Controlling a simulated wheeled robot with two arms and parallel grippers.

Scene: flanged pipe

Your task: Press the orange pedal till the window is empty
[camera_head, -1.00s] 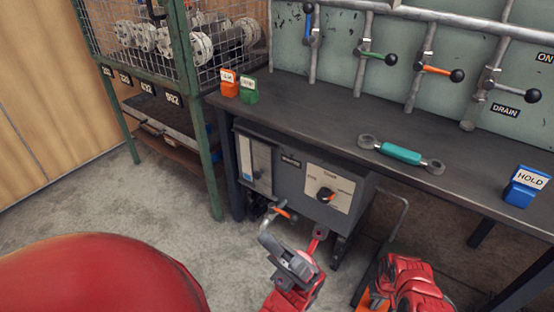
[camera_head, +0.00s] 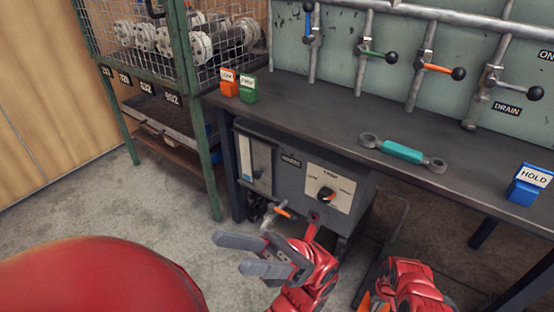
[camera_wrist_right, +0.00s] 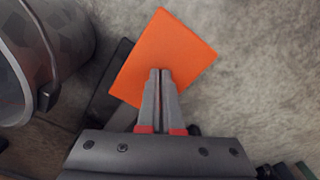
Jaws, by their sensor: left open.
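The orange pedal (camera_wrist_right: 165,55) lies below my right gripper (camera_wrist_right: 160,75) in the right wrist view. Its fingers are together with nothing between them, and their tips overlap the pedal; I cannot tell if they touch it. In the head view a sliver of orange shows beside my right arm, at the bottom edge. The grey unit (camera_head: 300,175) under the bench has a narrow upright window (camera_head: 262,163) on its left panel; its level is too small to read. My left gripper (camera_head: 230,254) is open and empty, in front of the unit and below the orange-handled tap (camera_head: 282,211).
A metal bucket (camera_wrist_right: 45,60) stands left of the pedal in the right wrist view. The bench (camera_head: 330,120) overhangs the unit and carries a teal-handled link (camera_head: 402,152) and a blue HOLD block (camera_head: 528,185). A green wire cage (camera_head: 205,130) stands left. Floor between is clear.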

